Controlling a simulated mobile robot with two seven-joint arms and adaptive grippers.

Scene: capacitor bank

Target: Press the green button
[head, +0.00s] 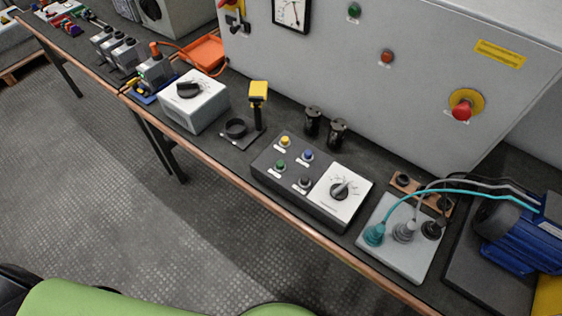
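The green button (280,165) sits on the sloped top of a dark grey control box (263,178) near the front edge of the bench. It is the front-left one in a group with a yellow button (285,141), a blue button (308,155) and a black button (305,182). A white plate with a rotary knob (341,190) is on the same box, to the right. The green button is unobstructed; I cannot tell whether it is pressed in. Neither of my grippers shows in the head view.
Two black cylinders (337,133) stand behind the box. A socket plate (402,262) with cables lies right. A yellow-topped post (258,93) stands left.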

